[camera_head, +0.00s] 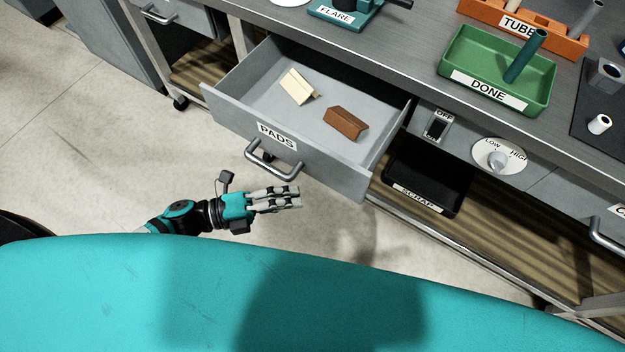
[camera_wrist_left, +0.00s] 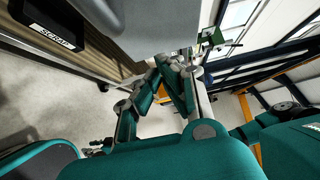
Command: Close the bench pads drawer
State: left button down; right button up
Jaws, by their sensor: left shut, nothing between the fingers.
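The bench pads drawer (camera_head: 225,113), grey and labelled PADS, stands pulled out from under the bench in the head view. A cream angled piece (camera_head: 297,87) and a brown angled piece (camera_head: 345,123) lie inside it. Its metal bar handle (camera_head: 272,165) is on the front face. My left gripper (camera_head: 298,197) is shut and empty, just in front of and below the handle, apart from it as far as I can tell. In the left wrist view the gripper fingers (camera_wrist_left: 160,75) are close together, with a grey surface beyond them.
The grey bench top (camera_head: 400,50) carries a green DONE tray (camera_head: 470,95), an orange TUBE rack (camera_head: 545,35) and a teal FLARE tool (camera_head: 345,12). A black SCRAP bin (camera_head: 440,195) sits on the shelf below. The floor (camera_head: 90,140) left of the drawer is clear.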

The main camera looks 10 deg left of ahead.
aim_at(335, 177)
pick_arm(q)
jog(key=w+d, duration=0.1)
jog(key=w, duration=0.1)
jog(key=w+d, duration=0.2)
jog(key=shift+w+d+b, duration=0.3)
jog(key=shift+w, duration=0.1)
pick_arm(e)
jog(key=shift+s+a+f, duration=0.15)
jog(key=shift+s+f, duration=0.3)
jog(key=shift+s, duration=0.35)
pick_arm(q)
jog(key=shift+w, duration=0.1)
pick_arm(e)
jog(key=shift+w+a, duration=0.15)
